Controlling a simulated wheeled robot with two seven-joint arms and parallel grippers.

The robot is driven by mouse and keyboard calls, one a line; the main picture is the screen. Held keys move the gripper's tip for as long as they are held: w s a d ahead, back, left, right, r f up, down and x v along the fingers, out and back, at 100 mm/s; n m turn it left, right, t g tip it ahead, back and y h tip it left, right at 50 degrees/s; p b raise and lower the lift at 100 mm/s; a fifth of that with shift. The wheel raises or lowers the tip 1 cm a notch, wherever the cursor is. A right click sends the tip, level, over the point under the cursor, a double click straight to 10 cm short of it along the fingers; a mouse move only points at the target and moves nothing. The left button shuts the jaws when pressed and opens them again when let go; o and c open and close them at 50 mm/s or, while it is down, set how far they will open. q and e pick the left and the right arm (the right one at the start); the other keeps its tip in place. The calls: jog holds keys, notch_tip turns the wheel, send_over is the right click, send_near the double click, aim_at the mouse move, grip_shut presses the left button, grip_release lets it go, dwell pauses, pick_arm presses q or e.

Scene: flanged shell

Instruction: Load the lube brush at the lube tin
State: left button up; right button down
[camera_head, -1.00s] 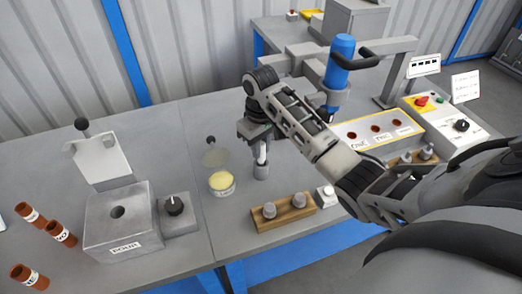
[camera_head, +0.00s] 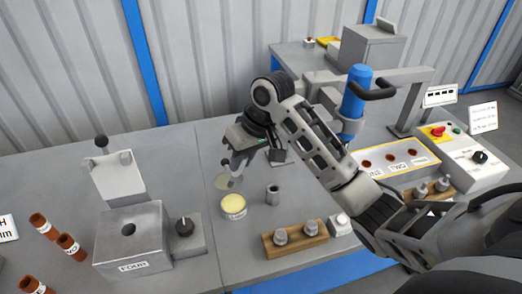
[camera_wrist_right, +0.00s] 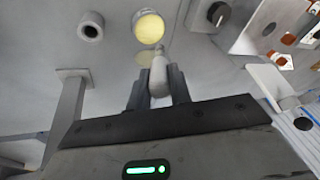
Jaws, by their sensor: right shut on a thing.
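The lube tin (camera_head: 233,206) is a small round pot filled with pale yellow grease, standing open on the bench. In the right wrist view the tin (camera_wrist_right: 148,27) lies just beyond the brush tip. My right gripper (camera_head: 234,172) is shut on the lube brush (camera_wrist_right: 158,76), a pale rounded handle between the dark fingers (camera_wrist_right: 159,88). The gripper is above and just behind the tin; I cannot tell whether the brush touches the grease. The grey cup-like holder (camera_head: 272,195) right of the tin is empty. My left gripper is not in view.
A grey block (camera_head: 128,240) and knob box (camera_head: 184,232) stand left, with brown tubes (camera_head: 68,243) beyond. A wooden rack (camera_head: 270,246) with two grey fittings is in front right. A blue tool (camera_head: 355,95) hangs right.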

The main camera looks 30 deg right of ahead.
jog(key=shift+f, duration=2.95)
jog(key=shift+f, duration=0.7)
jog(key=shift+r, duration=0.1)
jog(key=shift+r, duration=3.5)
